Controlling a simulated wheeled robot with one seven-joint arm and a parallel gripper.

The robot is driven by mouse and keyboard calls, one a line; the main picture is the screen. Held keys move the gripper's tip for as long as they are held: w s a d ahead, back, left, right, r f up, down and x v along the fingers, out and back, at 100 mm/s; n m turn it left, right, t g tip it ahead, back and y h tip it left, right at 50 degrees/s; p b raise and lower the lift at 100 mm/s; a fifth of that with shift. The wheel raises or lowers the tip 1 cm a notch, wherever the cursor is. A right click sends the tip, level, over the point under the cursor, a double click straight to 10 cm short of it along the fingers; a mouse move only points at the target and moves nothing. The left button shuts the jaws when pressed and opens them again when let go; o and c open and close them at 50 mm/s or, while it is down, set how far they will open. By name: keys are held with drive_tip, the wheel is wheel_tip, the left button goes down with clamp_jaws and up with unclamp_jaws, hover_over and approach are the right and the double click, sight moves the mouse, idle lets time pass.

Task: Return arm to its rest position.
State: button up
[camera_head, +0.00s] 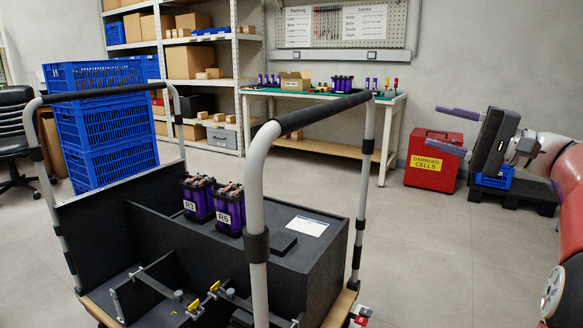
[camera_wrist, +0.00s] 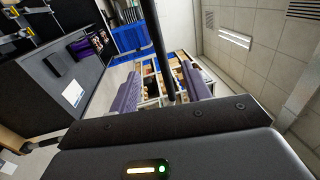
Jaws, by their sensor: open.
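My gripper (camera_head: 453,129) is at the right of the head view, raised in the air, with its two purple fingers spread apart and pointing left. Nothing is between the fingers. In the wrist view my gripper (camera_wrist: 162,88) also shows both purple fingers apart and empty. My arm comes in from the right edge, and its links are partly cut off by the frame.
A dark cart (camera_head: 300,258) with handle rails carries two purple cell modules, R3 (camera_head: 198,199) and R5 (camera_head: 230,209). A red damaged-cells box (camera_head: 433,148) stands beyond my gripper. A workbench (camera_head: 300,93), shelves and stacked blue crates (camera_head: 108,148) stand behind. Floor between is clear.

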drive_tip(key=s+a+f+g+h+p, duration=0.2)
drive_tip(key=s+a+f+h, duration=0.25)
drive_tip(key=a, duration=0.35)
drive_tip(key=s+a+f+g+h+p, duration=0.25)
drive_tip(key=s+a+f, duration=0.2)
drive_tip(key=a, duration=0.35)
drive_tip(key=s+d+f+n+h+p, duration=0.3)
drive_tip(key=s+f+n+h, duration=0.3)
drive_tip(key=s+f+h, duration=0.4)
drive_tip(key=s+f, duration=0.3)
drive_tip(key=s, duration=0.2)
drive_tip(key=shift+s+f+p, duration=0.2)
drive_tip(key=shift+s+p, duration=0.2)
